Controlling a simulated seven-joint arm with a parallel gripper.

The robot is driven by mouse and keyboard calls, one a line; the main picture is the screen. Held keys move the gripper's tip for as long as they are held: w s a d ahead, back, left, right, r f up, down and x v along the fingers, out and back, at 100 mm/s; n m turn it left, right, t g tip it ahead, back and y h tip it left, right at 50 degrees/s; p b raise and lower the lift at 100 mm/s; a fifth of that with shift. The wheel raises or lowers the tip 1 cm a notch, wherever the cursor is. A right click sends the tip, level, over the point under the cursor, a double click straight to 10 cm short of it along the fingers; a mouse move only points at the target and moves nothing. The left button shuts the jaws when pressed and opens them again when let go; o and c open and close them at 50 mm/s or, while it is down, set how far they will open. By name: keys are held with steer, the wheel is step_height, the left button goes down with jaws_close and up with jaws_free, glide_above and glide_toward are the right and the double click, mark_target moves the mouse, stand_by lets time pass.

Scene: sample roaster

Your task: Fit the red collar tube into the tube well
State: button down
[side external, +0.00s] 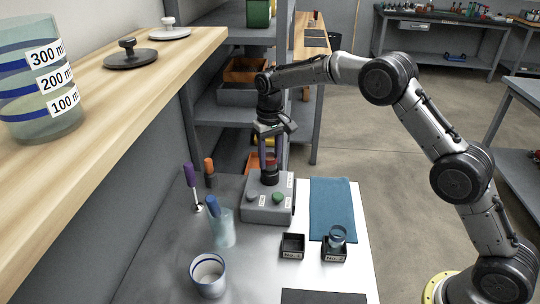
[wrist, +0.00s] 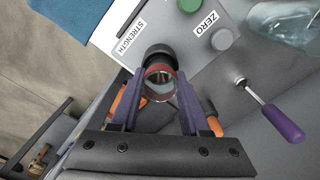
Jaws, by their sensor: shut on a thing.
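The red collar tube (wrist: 161,72), clear glass with a red band, is between the fingers of my gripper (wrist: 161,85) in the wrist view. My gripper is shut on it. In the side view my gripper (side external: 269,155) points down over the grey roaster box (side external: 266,210), with the red collar (side external: 270,161) between its fingers. The black tube well (side external: 270,178) rises from the back of the box, right under the tube; its black rim (wrist: 157,51) shows past the tube in the wrist view. I cannot tell whether the tube's lower end is inside it.
The box has a green knob (side external: 278,197) and a grey knob (side external: 252,197). A purple-handled tool (side external: 190,175), an orange-handled tool (side external: 209,165) and a glass jar (side external: 224,232) stand left. A blue cloth (side external: 331,205) lies right. Small black trays (side external: 292,246) and a cup (side external: 208,275) are in front.

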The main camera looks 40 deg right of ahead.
steer(key=shift+f, duration=0.2)
steer(key=shift+c, duration=1.5)
jaws_free()
step_height(320, 180, up, 14)
